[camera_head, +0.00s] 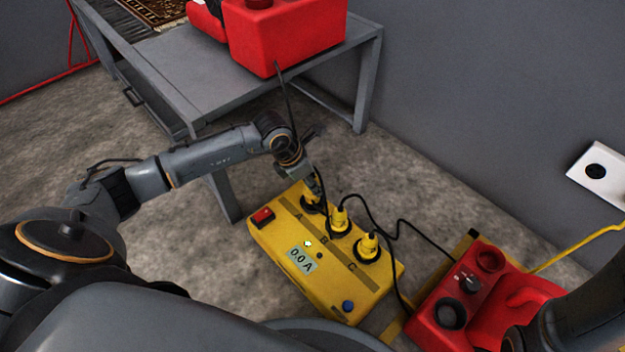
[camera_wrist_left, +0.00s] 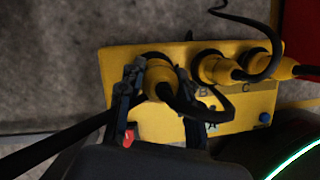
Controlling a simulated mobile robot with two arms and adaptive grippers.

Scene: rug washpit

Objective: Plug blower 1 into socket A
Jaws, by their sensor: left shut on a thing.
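The yellow power box (camera_head: 262,238) stands on the floor with sockets labelled A, B and C, and its display (camera_head: 301,260) reads 0.0 A. My left gripper (camera_head: 315,188) is at socket A, shut on a yellow plug (camera_head: 308,207). In the left wrist view the plug (camera_wrist_left: 158,80) sits between the fingers, at socket A; how deep it sits is hidden. A black cable (camera_head: 287,100) runs from the red blower (camera_head: 290,40) on the table down towards this gripper. Yellow plugs stand in socket B (camera_head: 339,219) and socket C (camera_head: 369,246). My right gripper is not in view.
A grey metal table (camera_head: 195,85) stands behind the power box. Another red machine (camera_head: 490,290) stands to its right, with black cables between. A white wall socket (camera_head: 598,172) is at the right. Bare concrete floor lies left of the box.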

